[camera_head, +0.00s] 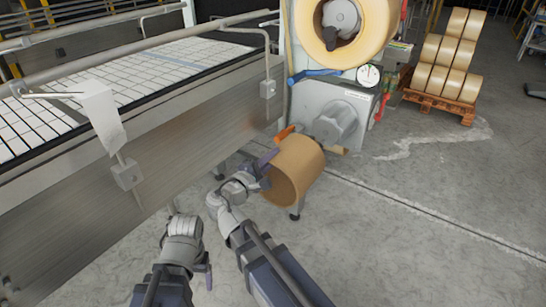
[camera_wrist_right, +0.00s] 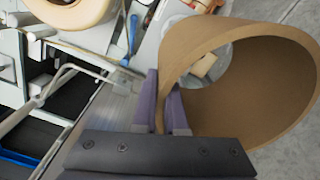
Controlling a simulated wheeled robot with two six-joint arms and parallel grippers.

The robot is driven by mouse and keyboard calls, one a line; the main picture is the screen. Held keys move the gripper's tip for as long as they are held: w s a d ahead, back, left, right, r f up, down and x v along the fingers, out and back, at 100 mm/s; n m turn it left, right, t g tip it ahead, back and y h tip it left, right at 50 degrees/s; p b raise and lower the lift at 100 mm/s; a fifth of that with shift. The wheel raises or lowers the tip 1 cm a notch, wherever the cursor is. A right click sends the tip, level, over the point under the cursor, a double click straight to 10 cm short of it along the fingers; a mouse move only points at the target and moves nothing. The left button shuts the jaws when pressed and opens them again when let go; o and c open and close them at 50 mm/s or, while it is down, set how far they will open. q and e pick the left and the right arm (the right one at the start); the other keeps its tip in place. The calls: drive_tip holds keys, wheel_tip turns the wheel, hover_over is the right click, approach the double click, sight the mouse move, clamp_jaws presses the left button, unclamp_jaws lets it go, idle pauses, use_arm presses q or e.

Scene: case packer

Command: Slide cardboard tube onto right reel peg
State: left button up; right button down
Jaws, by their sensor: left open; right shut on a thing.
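The cardboard tube (camera_head: 305,158) is a wide, hollow brown cylinder in front of the lower grey reel hub (camera_head: 337,122) on the machine. My right gripper (camera_head: 266,166) is shut on the tube's wall at its near left rim. In the right wrist view, the fingers (camera_wrist_right: 165,112) pinch the rim of the tube (camera_wrist_right: 255,38). A tan block (camera_wrist_right: 205,65) on the hub shows through the tube's bore. I cannot tell whether the hub reaches inside the tube. My left gripper (camera_head: 208,277) is open and empty, low at the bottom left.
A large tape roll (camera_head: 378,25) sits on the upper hub (camera_head: 341,17). A conveyor with a metal side wall (camera_head: 180,145) stands at left. A pallet (camera_head: 440,102) stacked with tape rolls stands at the back right. The floor at right is clear.

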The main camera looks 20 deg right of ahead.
sight(295, 136)
drive_tip(key=shift+d, duration=0.1)
drive_tip(key=shift+f+x, duration=0.1)
drive_tip(key=shift+x, duration=2.95)
drive_tip(key=shift+f+x, duration=0.15)
drive_tip(key=shift+x, duration=2.9)
